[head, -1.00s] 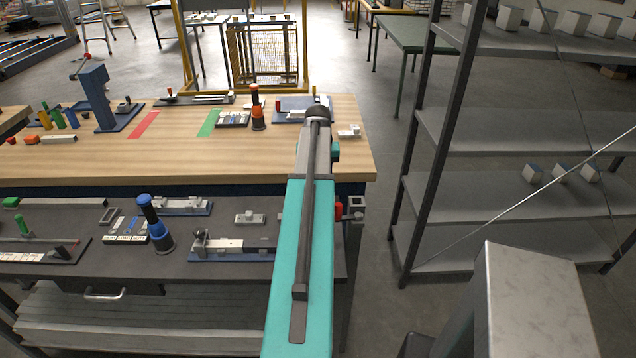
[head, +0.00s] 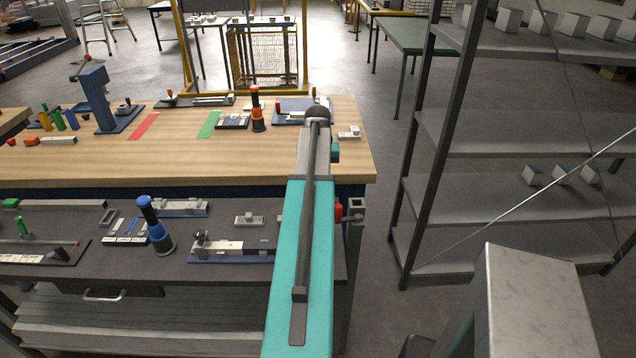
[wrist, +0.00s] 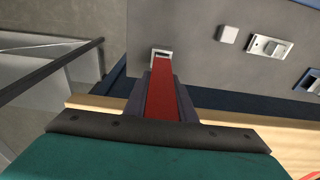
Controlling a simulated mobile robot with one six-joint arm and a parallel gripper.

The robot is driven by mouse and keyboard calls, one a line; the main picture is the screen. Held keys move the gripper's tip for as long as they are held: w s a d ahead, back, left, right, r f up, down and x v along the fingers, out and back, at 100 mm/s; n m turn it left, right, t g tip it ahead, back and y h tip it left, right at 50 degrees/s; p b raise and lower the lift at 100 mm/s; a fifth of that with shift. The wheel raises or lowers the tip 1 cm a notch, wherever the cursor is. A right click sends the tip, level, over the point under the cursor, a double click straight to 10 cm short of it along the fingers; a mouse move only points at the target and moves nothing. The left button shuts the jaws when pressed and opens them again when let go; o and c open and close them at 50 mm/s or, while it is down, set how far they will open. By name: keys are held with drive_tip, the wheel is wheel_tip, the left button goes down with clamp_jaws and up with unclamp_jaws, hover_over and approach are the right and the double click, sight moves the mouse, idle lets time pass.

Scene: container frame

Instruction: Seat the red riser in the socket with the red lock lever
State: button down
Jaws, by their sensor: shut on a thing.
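In the wrist view my gripper (wrist: 161,92) is shut on the red riser (wrist: 162,100), a long red bar running away from the jaws. Its far end overlaps the near side of a pale square socket (wrist: 161,55) in the picture; I cannot tell whether it is in it or above it. In the head view my gripper is hidden by my teal arm. A small red piece (head: 338,211) shows beside a grey square fitting (head: 357,204) at the right end of the lower grey top; I cannot tell whether it is the riser or the lever. No red lever shows in the wrist view.
The lower grey top (head: 110,270) holds a blue-black bottle-shaped tool (head: 156,226) and several fixtures, including a pale one (wrist: 270,45). The wooden bench (head: 180,160) lies beyond. A metal shelf rack (head: 470,190) stands at the right, with open floor between.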

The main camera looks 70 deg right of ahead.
drive_tip(key=shift+r+b, duration=1.35)
drive_tip(key=shift+r, duration=3.5)
drive_tip(key=shift+s, duration=0.15)
